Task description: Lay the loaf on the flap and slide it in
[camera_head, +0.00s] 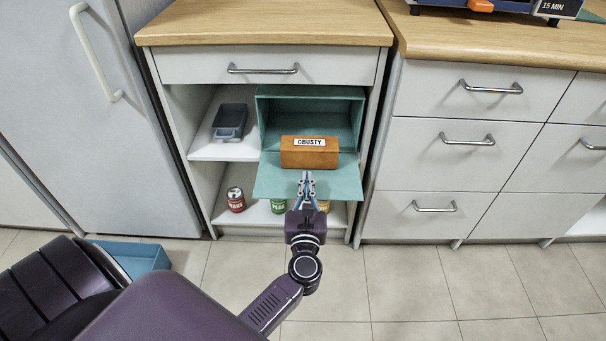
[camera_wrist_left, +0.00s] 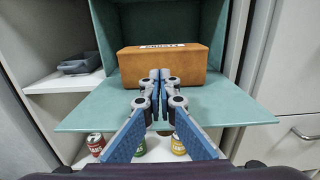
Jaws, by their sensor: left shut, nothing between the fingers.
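The brown loaf (camera_head: 310,158), with a white label reading "CBUSTY", lies crosswise on the lowered teal flap (camera_head: 345,183) at the mouth of the teal box (camera_head: 345,105). In the left wrist view the loaf (camera_wrist_left: 180,68) stands straight ahead on the flap (camera_wrist_left: 90,115), with the dark inside of the box behind it. My left gripper (camera_head: 306,176) is shut and empty, over the flap just in front of the loaf's near long side. Whether the fingertips touch the loaf, I cannot tell. My right gripper is not in view.
A dark grey tin (camera_head: 230,120) stands on the shelf left of the box. Cans, one red (camera_head: 236,199) and one green (camera_head: 278,206), stand on the lower shelf below the flap. A blue bin (camera_head: 140,256) is on the floor at left. Floor to the right is clear.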

